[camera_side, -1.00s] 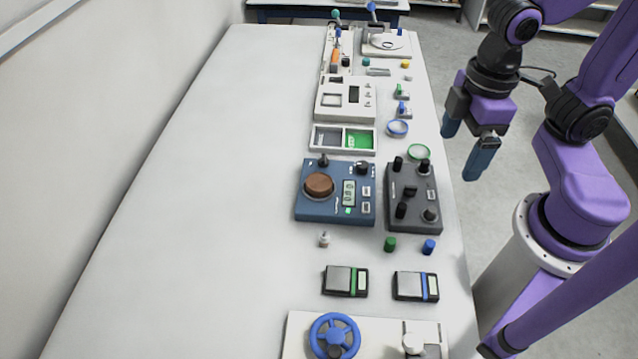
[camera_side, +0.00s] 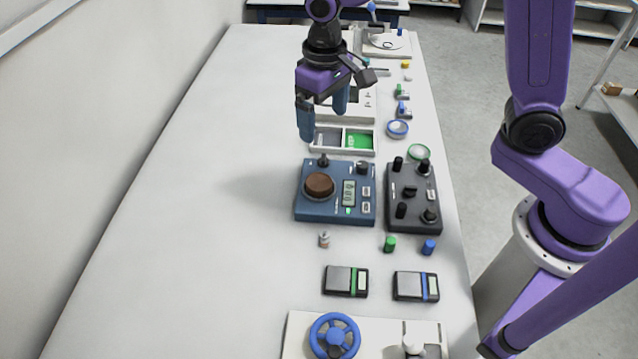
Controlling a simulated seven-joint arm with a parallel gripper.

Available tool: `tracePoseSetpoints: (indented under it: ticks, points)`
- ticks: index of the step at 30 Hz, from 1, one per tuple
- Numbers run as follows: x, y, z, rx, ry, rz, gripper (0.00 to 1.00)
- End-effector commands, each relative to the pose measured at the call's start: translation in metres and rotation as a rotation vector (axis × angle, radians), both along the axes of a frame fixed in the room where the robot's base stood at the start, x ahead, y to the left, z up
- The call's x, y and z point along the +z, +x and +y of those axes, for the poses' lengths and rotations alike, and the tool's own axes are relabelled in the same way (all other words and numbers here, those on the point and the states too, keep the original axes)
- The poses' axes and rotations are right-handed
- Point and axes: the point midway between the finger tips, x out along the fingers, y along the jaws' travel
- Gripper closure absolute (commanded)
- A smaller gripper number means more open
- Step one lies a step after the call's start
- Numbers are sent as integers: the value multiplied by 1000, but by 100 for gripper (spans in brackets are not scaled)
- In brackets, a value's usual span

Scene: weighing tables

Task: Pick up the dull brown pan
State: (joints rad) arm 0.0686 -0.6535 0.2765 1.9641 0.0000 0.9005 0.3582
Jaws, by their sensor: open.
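The dull brown pan (camera_side: 319,185) is a round brown disc on the left part of a blue device (camera_side: 335,213) with a small display and buttons. My gripper (camera_side: 323,128) is open and empty, its two blue fingers pointing down. It hangs above the table, beyond the blue device in the picture and apart from the pan. The pan is in plain view.
A grey knobbed box (camera_side: 413,214) stands right of the blue device. A two-part tray (camera_side: 343,152), grey and green, lies behind it. Two small scales (camera_side: 346,282) and a blue handwheel (camera_side: 335,336) are in front. The table's left side (camera_side: 200,230) is clear.

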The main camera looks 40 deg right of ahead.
Motion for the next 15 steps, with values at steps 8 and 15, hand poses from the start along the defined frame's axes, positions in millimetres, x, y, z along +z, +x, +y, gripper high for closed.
tracePoseSetpoints:
  ticks: [8, 15]
  points:
    - [-18, 8, 1, -32, -3, 4, 8]
    - [-63, 7, 1, -32, -4, 5, 8]
